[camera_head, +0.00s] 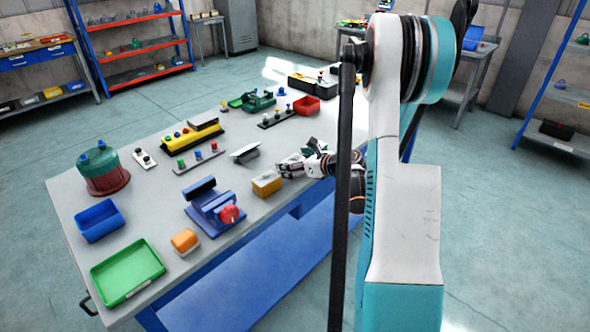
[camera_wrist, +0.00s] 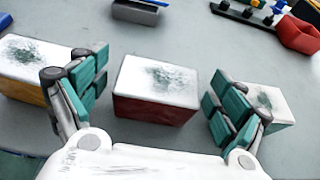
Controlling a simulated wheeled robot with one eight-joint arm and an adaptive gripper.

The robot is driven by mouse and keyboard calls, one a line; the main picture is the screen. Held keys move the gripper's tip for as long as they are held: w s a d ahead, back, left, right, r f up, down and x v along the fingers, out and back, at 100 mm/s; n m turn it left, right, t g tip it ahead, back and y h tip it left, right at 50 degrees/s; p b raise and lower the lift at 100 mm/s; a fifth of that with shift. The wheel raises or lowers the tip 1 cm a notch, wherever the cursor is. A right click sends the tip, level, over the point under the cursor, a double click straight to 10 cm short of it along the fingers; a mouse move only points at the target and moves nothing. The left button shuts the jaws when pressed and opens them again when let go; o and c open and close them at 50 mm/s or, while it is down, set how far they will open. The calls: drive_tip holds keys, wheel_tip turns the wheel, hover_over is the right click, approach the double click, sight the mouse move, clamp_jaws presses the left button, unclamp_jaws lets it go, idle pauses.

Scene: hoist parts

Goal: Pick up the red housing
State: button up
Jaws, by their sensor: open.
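The red housing (camera_wrist: 155,92), a box with a scuffed white top and red sides, stands on the table between my gripper's spread fingers in the wrist view. My gripper (camera_wrist: 159,75) is open, with teal-padded fingers left and right of the housing and gaps showing on both sides. In the head view my gripper (camera_head: 290,167) is low over the table's right side. The red housing cannot be made out there, apparently hidden by the gripper.
A yellow housing (camera_wrist: 30,70) stands close left of my gripper and a pale-topped housing (camera_wrist: 268,100) close right. A grey box (camera_wrist: 135,11) lies beyond. A red bin (camera_head: 306,105), a blue clamp-like part (camera_head: 208,205) and a green tray (camera_head: 128,272) are also on the table (camera_head: 150,205).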

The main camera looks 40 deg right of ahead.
drive_tip(key=c, duration=1.4)
drive_tip(key=shift+r, duration=0.1)
